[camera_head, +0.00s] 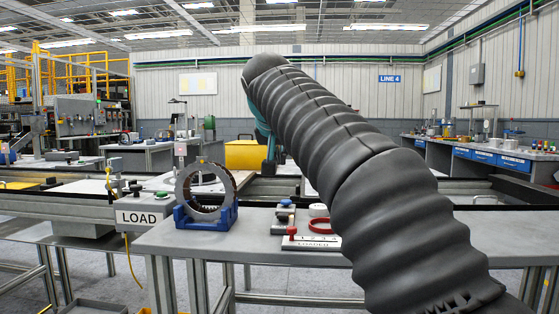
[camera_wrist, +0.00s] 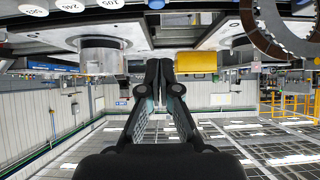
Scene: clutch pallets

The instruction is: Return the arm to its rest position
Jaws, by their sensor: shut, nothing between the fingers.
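My arm, in a ribbed dark sleeve, rises from the lower right of the head view to an elbow near the top middle, then drops away behind itself. My gripper (camera_wrist: 159,66) shows in the wrist view, its two dark fingers together with nothing between them. The wrist view is upside down, with the ceiling at the bottom.
A dark ring (camera_head: 207,190) stands upright in a blue cradle (camera_head: 207,222) on the grey table (camera_head: 236,244), beside a LOAD sign (camera_head: 139,218).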

